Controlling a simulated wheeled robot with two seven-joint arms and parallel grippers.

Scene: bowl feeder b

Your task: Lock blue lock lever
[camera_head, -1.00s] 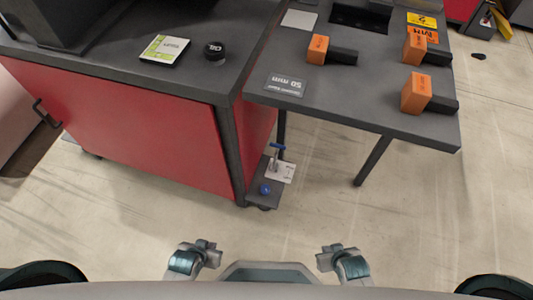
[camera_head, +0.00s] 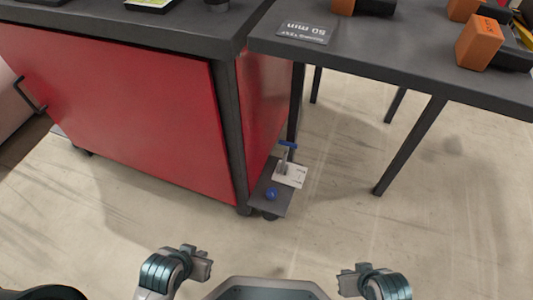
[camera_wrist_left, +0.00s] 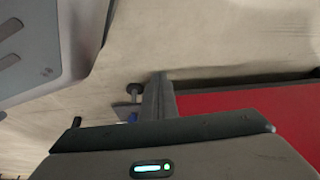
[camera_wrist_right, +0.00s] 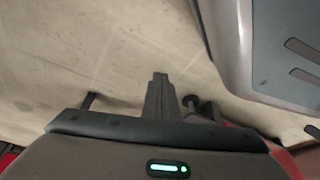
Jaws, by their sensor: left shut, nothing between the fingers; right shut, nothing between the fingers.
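A small lever with a blue handle (camera_head: 288,144) stands on a grey post above a white label plate (camera_head: 293,177). It is on a low dark shelf (camera_head: 262,200) at the foot of the red cabinet. A blue round knob (camera_head: 271,194) sits on the same shelf, nearer to me. Which way the lever is set is too small to tell. My left gripper (camera_head: 204,266) is shut and empty, below and left of the shelf in the head view. My right gripper (camera_head: 345,281) is shut and empty, below and right of it. Both are apart from the lever.
The red cabinet (camera_head: 120,105) stands behind the shelf on the left. A grey table (camera_head: 390,60) with orange-and-black blocks (camera_head: 479,42) stands on the right; its legs (camera_head: 410,145) reach the floor. The floor (camera_head: 340,225) between me and the shelf is clear.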

